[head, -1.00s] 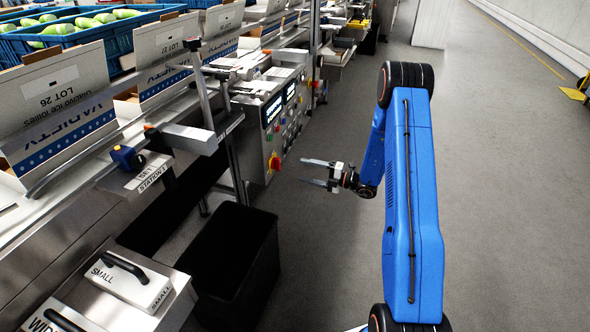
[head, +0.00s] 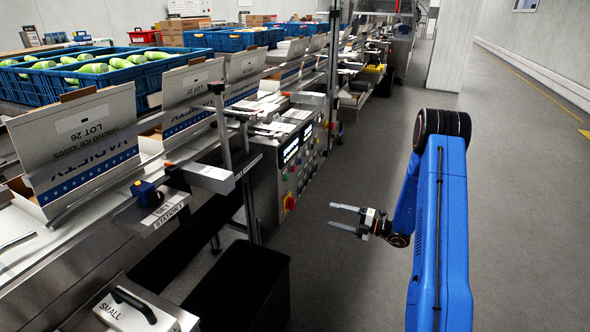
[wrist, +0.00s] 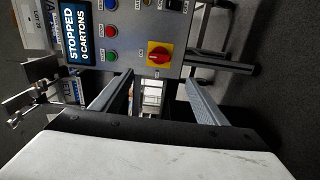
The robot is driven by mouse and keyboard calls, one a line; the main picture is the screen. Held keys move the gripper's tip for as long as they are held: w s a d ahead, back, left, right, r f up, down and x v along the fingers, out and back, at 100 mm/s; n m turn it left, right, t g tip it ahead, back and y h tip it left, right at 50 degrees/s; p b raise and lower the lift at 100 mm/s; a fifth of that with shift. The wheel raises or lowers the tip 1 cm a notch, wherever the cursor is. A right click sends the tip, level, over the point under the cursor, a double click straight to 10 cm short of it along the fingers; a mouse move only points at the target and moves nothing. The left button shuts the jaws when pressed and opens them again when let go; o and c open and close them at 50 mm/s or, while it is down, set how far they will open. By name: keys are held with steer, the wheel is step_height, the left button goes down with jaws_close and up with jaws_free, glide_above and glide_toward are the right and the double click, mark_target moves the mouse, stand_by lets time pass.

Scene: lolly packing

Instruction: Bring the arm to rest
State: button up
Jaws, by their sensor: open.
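My gripper (head: 346,217) is open and empty in the head view. It is held out to the left of my blue arm, over the grey floor and to the right of the control panel. Its two fingers are apart and point left. In the wrist view the two fingers of my gripper (wrist: 158,98) stand apart with nothing between them. The control panel (wrist: 132,45) lies ahead of them, with a red and yellow rotary switch and a display reading "STOPPED 0 CARTONS".
The packing line with lot cartons (head: 77,150) runs along the left. A black bin (head: 240,285) stands below it. Blue crates (head: 98,78) hold pale green things at the back left. A white block labelled SMALL (head: 135,312) sits at the front. The floor (head: 530,180) at right is clear.

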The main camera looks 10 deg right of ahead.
steer(key=s+a+r+n+g+h, duration=0.2)
steer(key=s+a+r+n+g, duration=0.3)
steer(key=s+a+r+n, duration=0.45)
steer(key=s+a+r+n+g+h, duration=0.1)
steer(key=s+a+r+n+g, duration=0.5)
steer(key=s+r+n, duration=0.65)
steer(key=s+d+r+n+t+h, duration=0.1)
steer(key=s+d+r+n+h, duration=0.1)
steer(key=s+n+h, duration=0.2)
steer(key=s+d+r+n+t+h, duration=0.2)
steer(key=s+d+r+n+h, duration=0.1)
steer(key=s+n, duration=0.7)
steer(key=s+d+r+n+t+h, duration=0.2)
steer(key=s+d+n+h, duration=0.1)
steer(key=s+n, duration=0.4)
steer(key=shift+s+r+h, duration=0.25)
steer(key=shift+s+h, duration=0.55)
steer(key=shift+s, duration=0.6)
